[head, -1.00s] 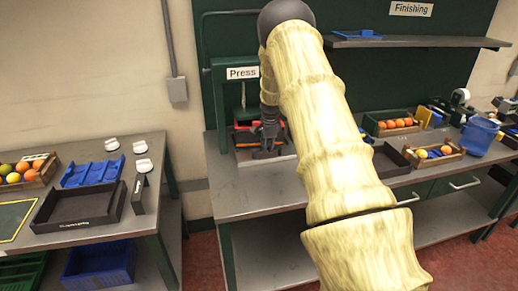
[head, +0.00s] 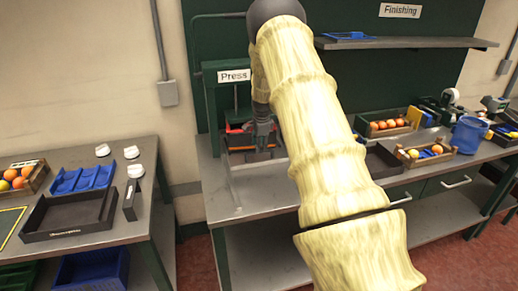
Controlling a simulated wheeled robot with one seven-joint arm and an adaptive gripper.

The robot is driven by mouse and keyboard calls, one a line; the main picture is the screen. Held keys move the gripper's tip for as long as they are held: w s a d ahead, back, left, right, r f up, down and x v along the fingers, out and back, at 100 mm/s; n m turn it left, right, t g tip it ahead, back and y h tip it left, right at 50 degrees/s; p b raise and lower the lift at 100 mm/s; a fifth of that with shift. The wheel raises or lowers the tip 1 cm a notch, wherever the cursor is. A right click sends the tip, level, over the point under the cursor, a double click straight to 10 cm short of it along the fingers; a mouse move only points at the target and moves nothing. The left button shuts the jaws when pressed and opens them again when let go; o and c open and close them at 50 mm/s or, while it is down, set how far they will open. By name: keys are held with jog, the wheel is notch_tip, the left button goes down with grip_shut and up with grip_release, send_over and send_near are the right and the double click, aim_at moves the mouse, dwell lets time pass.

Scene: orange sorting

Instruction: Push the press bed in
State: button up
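The press (head: 211,110) is a dark green frame with a "Press" sign, standing at the left end of the grey bench. A crate or bed with a dark front wall (head: 238,157) and orange-red contents sits low inside the frame. My gripper (head: 263,147) points down at the front of this bed, close against it. I cannot tell whether they touch. The fingers are small and dark, so their opening cannot be made out. A pale flat strip (head: 258,187) lies on the bench in front of the bed. My arm hides the press's right side.
The left table holds a black tray (head: 67,236), a blue tray (head: 84,178) and small white-topped devices. On the bench at right are orange crates (head: 385,134), a dark tray and a blue bucket (head: 468,136). A shelf (head: 410,43) hangs above.

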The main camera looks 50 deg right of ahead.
notch_tip(320, 180, up, 10)
jog(key=s+a, duration=0.1)
jog(key=shift+s+f, duration=0.2)
jog(key=shift+s, duration=0.1)
dwell(0.5)
